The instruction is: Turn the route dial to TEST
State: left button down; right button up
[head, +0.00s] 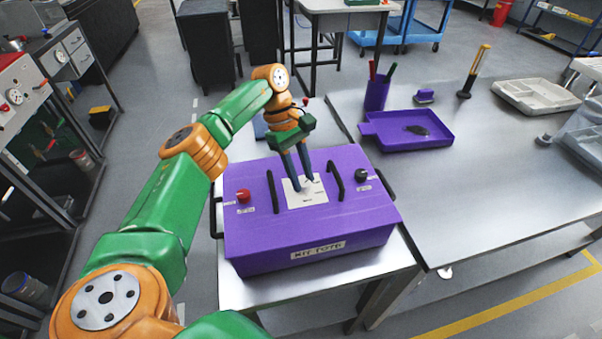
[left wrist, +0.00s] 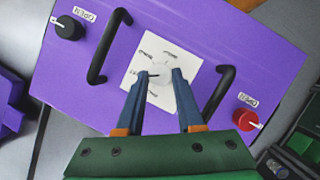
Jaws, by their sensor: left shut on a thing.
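The route dial is a pale round knob (left wrist: 163,72) on a white label plate (left wrist: 174,54) on top of a purple box (head: 310,234). Its dark pointer aims left in the left wrist view, at one of several printed labels too small to read surely. My left gripper (head: 304,187) reaches down from above, and its two blue-grey fingers (left wrist: 158,78) are shut on the dial's sides. In the head view the fingers largely hide the dial on the plate (head: 308,196). My right gripper is not in view.
Two black handles (head: 272,191) (head: 336,181) flank the plate. A red knob (head: 243,196) and a black knob (head: 361,174) sit near the box's sides. To the right, a metal table (head: 470,190) holds a purple tray (head: 385,145) and a purple pen cup (head: 376,96).

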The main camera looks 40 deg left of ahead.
aim_at(304, 181)
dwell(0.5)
pick_arm(q)
jog(key=c, duration=0.5)
grip_release()
jog(key=shift+c, duration=0.2)
jog(key=shift+w+a+r, duration=0.1)
jog(key=shift+a+r, duration=0.05)
jog(key=shift+r, duration=0.15)
jog(key=v, duration=0.3)
jog(key=shift+r, duration=0.1)
jog(key=p+v, duration=0.3)
jog(key=shift+r+p, duration=0.25)
jog(key=shift+p, duration=0.1)
